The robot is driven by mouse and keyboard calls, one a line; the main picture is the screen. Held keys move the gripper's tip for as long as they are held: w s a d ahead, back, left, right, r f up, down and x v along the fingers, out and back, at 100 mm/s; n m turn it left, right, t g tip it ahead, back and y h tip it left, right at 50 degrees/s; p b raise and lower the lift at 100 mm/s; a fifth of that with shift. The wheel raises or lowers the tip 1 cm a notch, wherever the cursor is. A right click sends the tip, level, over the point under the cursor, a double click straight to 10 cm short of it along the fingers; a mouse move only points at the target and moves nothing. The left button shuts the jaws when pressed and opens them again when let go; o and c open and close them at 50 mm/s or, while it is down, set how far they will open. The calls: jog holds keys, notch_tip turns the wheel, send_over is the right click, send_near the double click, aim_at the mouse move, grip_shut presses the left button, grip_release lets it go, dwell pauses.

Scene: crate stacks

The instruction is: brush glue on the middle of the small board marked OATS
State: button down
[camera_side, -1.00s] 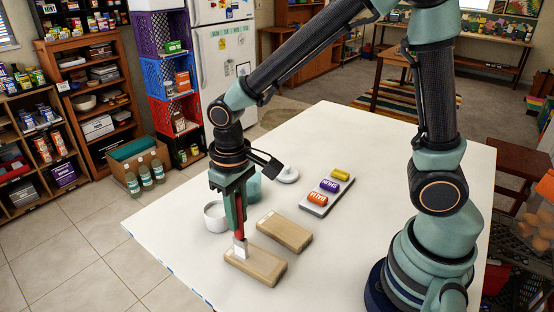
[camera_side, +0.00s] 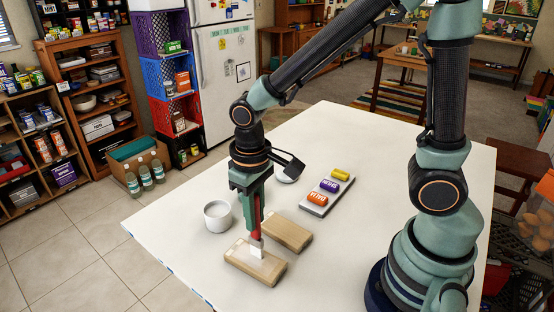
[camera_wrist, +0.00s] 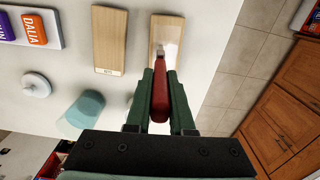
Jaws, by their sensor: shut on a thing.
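My gripper (camera_side: 256,222) is shut on a red-handled brush (camera_wrist: 161,92) with a pale head pointing down. In the side view the brush head is at the top of the nearer small tan board (camera_side: 244,264), around its middle. That board also shows in the wrist view (camera_wrist: 160,27), with a paler patch around the brush head; I cannot tell how much is bristle and how much is glue. A second tan board (camera_side: 289,231) lies behind it, also in the wrist view (camera_wrist: 110,35). Its end carries a small label. I cannot read OATS on either board.
A white cup (camera_side: 217,217) stands left of the boards. A teal cup (camera_wrist: 85,112) and a white round lidlike thing (camera_wrist: 35,85) stand nearby. A grey tray (camera_side: 315,211) holds orange, purple and yellow blocks. The front left of the white table (camera_side: 170,225) is clear.

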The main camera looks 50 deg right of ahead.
jog(key=s+a+r, duration=0.2)
jog(key=s+r, duration=0.1)
jog(key=r, duration=0.5)
jog(key=shift+a, duration=0.35)
dwell(1.4)
dwell(0.6)
